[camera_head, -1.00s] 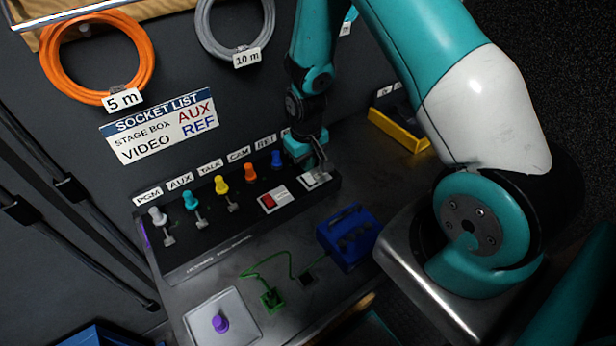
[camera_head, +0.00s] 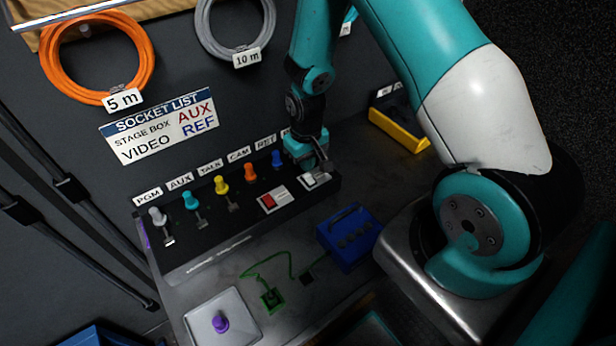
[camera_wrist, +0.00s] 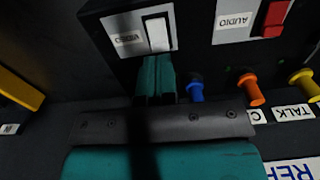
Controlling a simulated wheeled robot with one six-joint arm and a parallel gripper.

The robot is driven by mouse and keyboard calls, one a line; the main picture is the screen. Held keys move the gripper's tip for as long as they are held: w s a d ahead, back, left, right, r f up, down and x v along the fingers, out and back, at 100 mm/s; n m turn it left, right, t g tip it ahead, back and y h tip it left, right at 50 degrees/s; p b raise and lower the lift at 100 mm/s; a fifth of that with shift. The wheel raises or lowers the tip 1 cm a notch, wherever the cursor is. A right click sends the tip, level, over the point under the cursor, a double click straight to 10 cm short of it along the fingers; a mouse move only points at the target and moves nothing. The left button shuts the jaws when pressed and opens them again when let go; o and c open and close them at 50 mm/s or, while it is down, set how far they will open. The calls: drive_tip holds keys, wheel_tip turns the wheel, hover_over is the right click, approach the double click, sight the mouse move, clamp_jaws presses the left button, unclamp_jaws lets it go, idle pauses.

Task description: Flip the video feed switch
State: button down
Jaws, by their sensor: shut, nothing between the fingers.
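The video switch is a white rocker (camera_wrist: 157,33) in the wrist view, beside a small label that reads VIDEO upside down (camera_wrist: 128,39). In the head view the white rocker (camera_head: 311,181) sits at the right end of the black panel (camera_head: 215,247). My gripper (camera_wrist: 155,68) is shut and empty. Its fingertips are right at the near edge of the rocker in the wrist view; I cannot tell if they touch it. In the head view my gripper (camera_head: 321,165) is just behind the rocker, over the panel's right end.
A red switch (camera_wrist: 271,18) labelled AUDIO is next to the video switch. A blue box (camera_head: 348,238) is in front of the panel. A yellow-edged bin (camera_head: 398,131) is to the right.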

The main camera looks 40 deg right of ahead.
drive_tip(key=shift+f+b, duration=1)
drive_tip(key=shift+f, duration=0.35)
idle(0.8)
drive_tip(key=shift+r, duration=0.1)
wheel_tip(320, 180, up, 7)
drive_tip(key=p, duration=0.5)
idle(0.7)
drive_tip(key=s+a+r+n+y+b, duration=0.2)
drive_tip(key=s+a+r, duration=0.2)
drive_tip(key=a+r, duration=0.75)
drive_tip(key=s+a+r+n+y+b, duration=0.1)
drive_tip(key=s+a+r+n, duration=0.1)
drive_tip(key=s+r, duration=0.4)
drive_tip(key=s+a+r+n+y+b, duration=0.1)
drive_tip(key=s+a+r+n, duration=0.2)
drive_tip(key=s+r, duration=0.4)
drive_tip(key=s, duration=0.3)
drive_tip(key=shift+s+a, duration=0.3)
drive_tip(key=shift+s, duration=0.1)
